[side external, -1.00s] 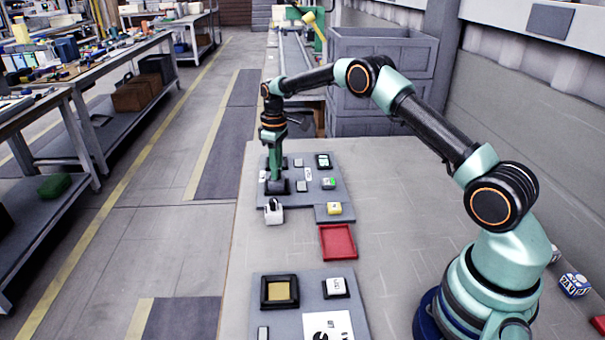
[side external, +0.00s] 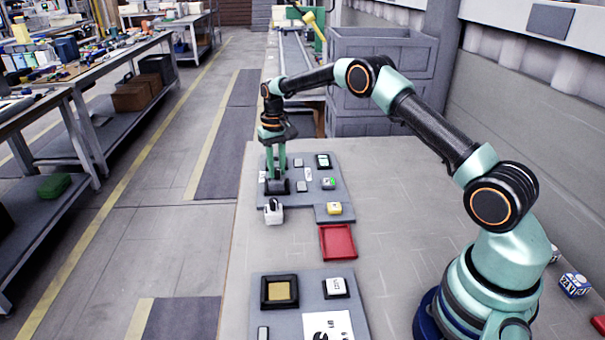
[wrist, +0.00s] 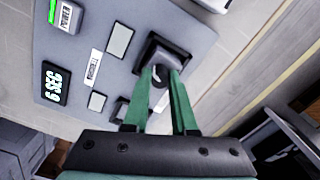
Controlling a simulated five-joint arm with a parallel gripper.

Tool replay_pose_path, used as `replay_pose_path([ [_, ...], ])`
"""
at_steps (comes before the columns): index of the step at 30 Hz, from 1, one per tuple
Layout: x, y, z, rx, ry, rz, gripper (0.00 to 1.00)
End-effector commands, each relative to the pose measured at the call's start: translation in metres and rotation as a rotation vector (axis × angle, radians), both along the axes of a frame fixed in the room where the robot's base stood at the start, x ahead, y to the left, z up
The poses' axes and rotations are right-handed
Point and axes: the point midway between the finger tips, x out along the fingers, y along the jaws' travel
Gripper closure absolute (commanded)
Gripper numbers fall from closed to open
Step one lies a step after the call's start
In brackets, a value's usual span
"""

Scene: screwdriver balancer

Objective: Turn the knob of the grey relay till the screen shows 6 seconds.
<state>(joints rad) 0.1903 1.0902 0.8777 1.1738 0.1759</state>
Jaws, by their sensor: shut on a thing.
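The grey relay (side external: 277,187) is a dark, square block at the left of the grey panel in the side view. In the wrist view the relay (wrist: 184,54) shows at the upper middle, with its round knob (wrist: 160,72) mostly hidden by the fingers. My gripper (side external: 276,176) points down onto it. In the wrist view the green fingers of my gripper (wrist: 161,78) are shut on the knob. The small black screen (wrist: 55,86) reads "6 SEC" in white; it also shows at the panel's far right in the side view (side external: 323,160).
The grey panel (wrist: 200,30) also carries a label, pale plates and a green-lit part marked POWER (wrist: 65,16). In the side view a white block (side external: 273,212), a yellow part (side external: 334,208) and a red tray (side external: 338,242) lie nearer. Table right of the panel is clear.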

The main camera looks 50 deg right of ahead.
Motion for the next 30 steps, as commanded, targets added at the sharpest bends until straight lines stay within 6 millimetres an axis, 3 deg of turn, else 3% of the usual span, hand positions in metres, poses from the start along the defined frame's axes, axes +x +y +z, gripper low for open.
replay_pose_path([
  [17,0.0002,-0.0001,0.0003,0.0,-0.001,-0.033,1.0],
  [18,0.0002,-0.0001,0.0003,0.0,-0.001,-0.033,0.67],
  [20,0.0002,-0.0001,0.0003,0.0,-0.001,-0.033,0.44],
  [30,0.0003,-0.0001,0.0015,0.0,-0.001,-0.032,0.44],
])
